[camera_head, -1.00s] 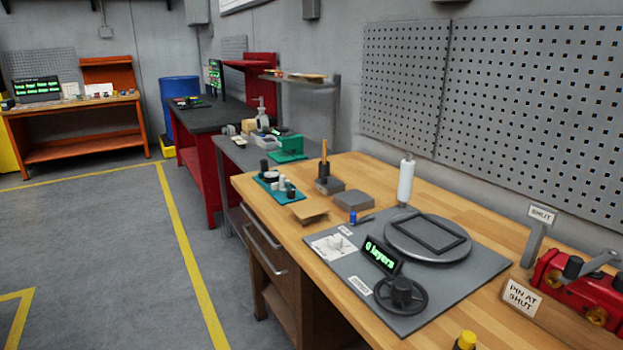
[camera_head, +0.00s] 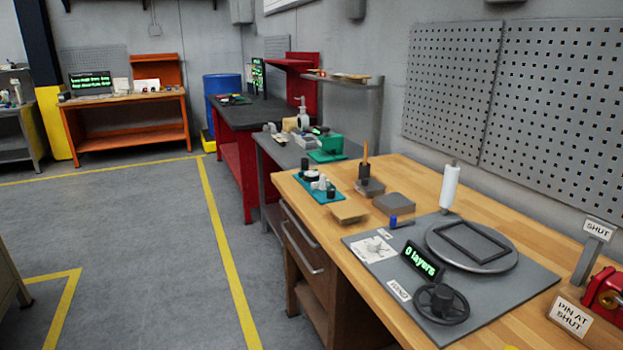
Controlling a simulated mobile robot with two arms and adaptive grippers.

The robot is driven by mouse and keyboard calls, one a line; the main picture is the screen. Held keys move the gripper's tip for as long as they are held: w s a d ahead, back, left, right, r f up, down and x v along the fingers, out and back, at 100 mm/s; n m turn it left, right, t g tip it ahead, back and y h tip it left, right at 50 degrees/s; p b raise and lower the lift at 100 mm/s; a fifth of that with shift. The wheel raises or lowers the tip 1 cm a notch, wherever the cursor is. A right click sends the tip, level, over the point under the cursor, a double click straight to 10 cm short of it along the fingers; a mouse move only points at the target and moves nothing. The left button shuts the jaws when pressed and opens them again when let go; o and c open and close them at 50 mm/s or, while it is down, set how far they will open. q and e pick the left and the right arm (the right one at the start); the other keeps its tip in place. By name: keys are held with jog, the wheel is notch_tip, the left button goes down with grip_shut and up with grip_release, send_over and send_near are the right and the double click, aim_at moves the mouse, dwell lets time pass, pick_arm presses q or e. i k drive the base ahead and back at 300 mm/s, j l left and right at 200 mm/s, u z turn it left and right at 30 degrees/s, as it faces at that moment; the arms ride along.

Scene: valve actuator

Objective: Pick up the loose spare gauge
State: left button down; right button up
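I cannot make out a loose spare gauge in this view. At the right edge, part of a red valve actuator (camera_head: 607,290) shows beside a tag reading "PIN AT SHUT" (camera_head: 571,316). A "SHUT" sign (camera_head: 598,230) stands on a grey post behind it. The rest of the actuator is cut off by the picture edge. Neither of my grippers is in view.
The wooden bench (camera_head: 540,335) carries a grey plate (camera_head: 375,268) with a round turntable (camera_head: 500,262), a black handwheel (camera_head: 442,303) and a "0 layers" display (camera_head: 422,261). A teal tray (camera_head: 318,192) sits farther back. Open floor (camera_head: 130,240) lies left.

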aim_at(310, 177)
jog(key=i+z, duration=0.1)
jog(key=z, duration=0.3)
jog(key=i+j+z, duration=0.1)
jog(key=z, duration=0.3)
jog(key=i+j+z, duration=0.15)
jog(key=j, duration=0.25)
jog(key=i+j+z, duration=0.15)
jog(key=j, duration=0.2)
jog(key=i+j+z, duration=0.15)
jog(key=j, duration=0.3)
jog(key=i+j+z, duration=0.15)
jog(key=j, duration=0.25)
jog(key=i+j+z, duration=0.15)
jog(key=j, duration=0.3)
jog(key=k, duration=0.05)
